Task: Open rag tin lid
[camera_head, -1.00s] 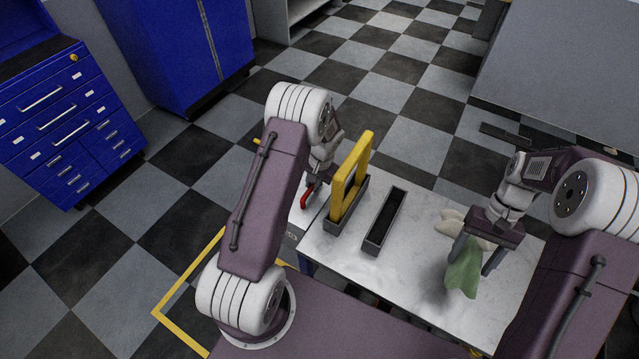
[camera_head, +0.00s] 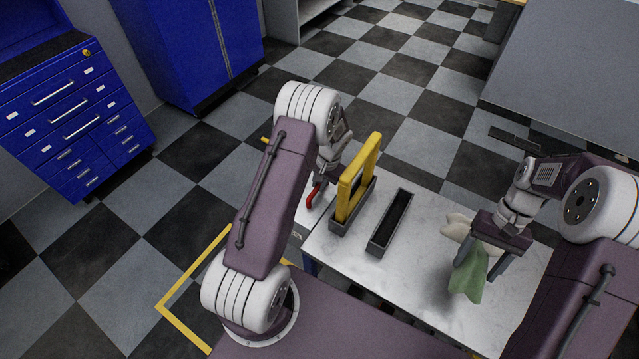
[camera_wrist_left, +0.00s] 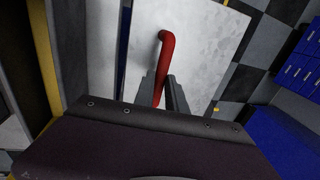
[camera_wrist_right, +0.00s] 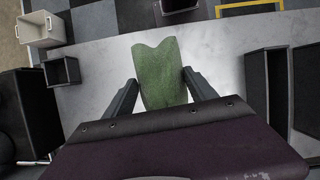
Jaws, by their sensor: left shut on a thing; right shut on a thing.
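A red handle (camera_head: 313,196) stands at the left end of the worktop, on a pale flat plate (camera_wrist_left: 205,50) in the left wrist view. My left gripper (camera_head: 322,178) is shut on this handle (camera_wrist_left: 166,50), whose curved top shows beyond the fingers. I cannot tell whether the plate is the rag tin's lid or whether it is raised. My right gripper (camera_head: 481,256) is shut on a green rag (camera_head: 468,275), which hangs over the worktop's right part. The rag also shows between the fingers in the right wrist view (camera_wrist_right: 160,75).
The pale worktop (camera_head: 415,265) carries an open dark trough (camera_head: 376,245) and another trough (camera_head: 338,228) with a yellow frame (camera_head: 370,157) upright in it. A cream object (camera_head: 457,225) lies beside the rag. Blue drawers (camera_head: 75,120) stand far left.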

